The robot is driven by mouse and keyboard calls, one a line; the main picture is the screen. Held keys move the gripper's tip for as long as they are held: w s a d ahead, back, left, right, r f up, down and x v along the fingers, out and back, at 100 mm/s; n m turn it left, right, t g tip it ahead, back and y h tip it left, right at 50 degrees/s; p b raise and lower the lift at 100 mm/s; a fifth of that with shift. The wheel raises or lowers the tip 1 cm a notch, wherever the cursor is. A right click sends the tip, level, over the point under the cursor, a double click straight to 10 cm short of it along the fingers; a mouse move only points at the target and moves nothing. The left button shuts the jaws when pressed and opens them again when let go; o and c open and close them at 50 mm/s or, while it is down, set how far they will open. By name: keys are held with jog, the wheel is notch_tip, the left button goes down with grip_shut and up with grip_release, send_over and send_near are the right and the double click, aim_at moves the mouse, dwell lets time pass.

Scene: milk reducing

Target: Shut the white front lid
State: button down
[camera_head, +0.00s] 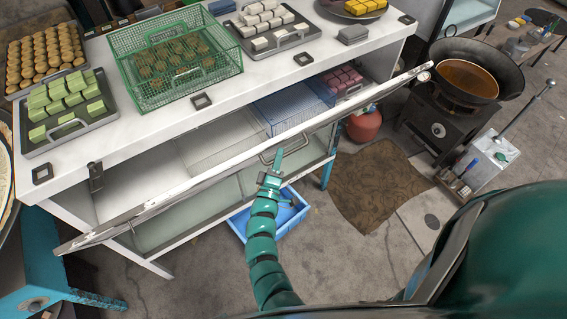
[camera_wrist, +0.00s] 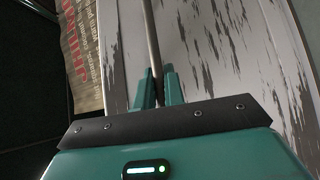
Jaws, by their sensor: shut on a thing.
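The white front lid (camera_head: 350,110) of the counter stands tilted outward, seen nearly edge-on, with a gap between it and the cabinet. Its metal handle (camera_head: 297,147) is on the outer face near the middle. My gripper (camera_head: 277,160) is at this handle, in front of the lid. In the wrist view, my gripper's two green fingers (camera_wrist: 158,92) close around the thin metal handle bar (camera_wrist: 152,40). The lid's worn, scratched white face (camera_wrist: 240,60) fills much of that view.
The countertop holds a green basket (camera_head: 172,58) and a tray of green sweets (camera_head: 66,104). A blue crate (camera_head: 290,215) is on the floor below the lid. A stove with a pan (camera_head: 468,78) and a red gas cylinder (camera_head: 365,125) stand right. A brown mat (camera_head: 378,185) lies on the floor.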

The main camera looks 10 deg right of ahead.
jog(key=w+r, duration=0.1)
jog(key=w, duration=0.1)
jog(key=w+a+r, duration=0.1)
jog(key=w+r, duration=0.1)
jog(key=w+a+r, duration=0.1)
jog(key=w, duration=0.2)
jog(key=shift+w+a+r, duration=0.1)
jog(key=shift+a+r, duration=0.05)
jog(key=shift+a, duration=0.05)
jog(key=shift+w+a+r+b, duration=0.15)
jog(key=shift+w+a+b, duration=0.1)
jog(key=shift+w, duration=0.3)
jog(key=shift+w+a+r+b, duration=0.15)
jog(key=shift+w+a+b, duration=0.05)
jog(key=shift+w, duration=0.35)
jog(key=c, duration=1.5)
grip_release()
jog(key=shift+s+a+f, duration=0.1)
jog(key=shift+f, duration=0.05)
jog(key=shift+s+a+f, duration=0.25)
jog(key=shift+s, duration=0.2)
jog(key=b+v, duration=0.5)
jog(key=v, duration=1.1)
jog(key=shift+s+r, duration=0.15)
